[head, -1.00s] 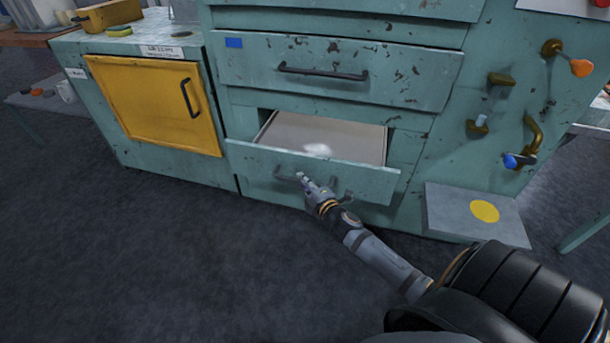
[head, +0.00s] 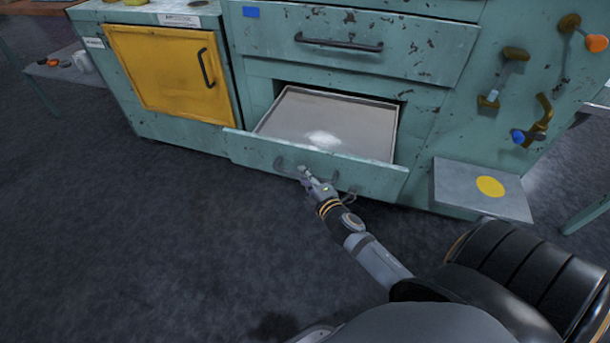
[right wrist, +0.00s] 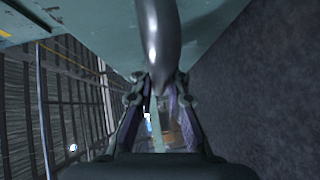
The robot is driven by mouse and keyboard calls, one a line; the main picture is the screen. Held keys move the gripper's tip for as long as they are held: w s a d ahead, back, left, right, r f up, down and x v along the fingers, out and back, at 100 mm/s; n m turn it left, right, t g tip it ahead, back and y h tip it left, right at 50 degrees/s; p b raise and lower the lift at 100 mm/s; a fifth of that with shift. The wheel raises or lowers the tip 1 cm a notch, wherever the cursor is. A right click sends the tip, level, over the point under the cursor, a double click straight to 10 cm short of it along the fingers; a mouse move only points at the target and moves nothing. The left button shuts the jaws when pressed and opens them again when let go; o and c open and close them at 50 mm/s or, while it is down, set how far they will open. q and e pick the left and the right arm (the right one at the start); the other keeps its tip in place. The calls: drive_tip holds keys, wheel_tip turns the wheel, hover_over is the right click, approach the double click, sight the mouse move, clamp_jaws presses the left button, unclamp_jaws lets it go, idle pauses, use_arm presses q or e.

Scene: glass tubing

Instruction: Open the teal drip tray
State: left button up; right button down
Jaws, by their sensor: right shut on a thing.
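The teal drip tray (head: 250,151) is a low drawer in the teal cabinet, and it stands pulled out. Its grey inside shows, with a whitish patch (head: 322,138) on the floor of it. My right gripper (head: 304,173) is at the front of the tray, shut on its handle, which it mostly hides in the head view. In the right wrist view the dark curved handle bar (right wrist: 158,45) runs down between the fingers (right wrist: 160,100). My left gripper is not in view.
Above the tray is a closed teal drawer with a black handle (head: 338,45). A yellow door (head: 170,80) is closed at the left. Valves with an orange knob (head: 596,43) and a blue knob (head: 518,136) sit at the right, above a grey block (head: 460,180). The floor in front is clear.

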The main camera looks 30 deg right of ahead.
drive_tip(key=c, duration=1.3)
unclamp_jaws()
drive_tip(key=shift+c, duration=0.2)
drive_tip(key=s+r, duration=0.1)
drive_tip(key=s, duration=1.1)
drive_tip(key=shift+a+r, duration=0.3)
drive_tip(key=shift+a, duration=0.1)
drive_tip(key=shift+d, duration=0.15)
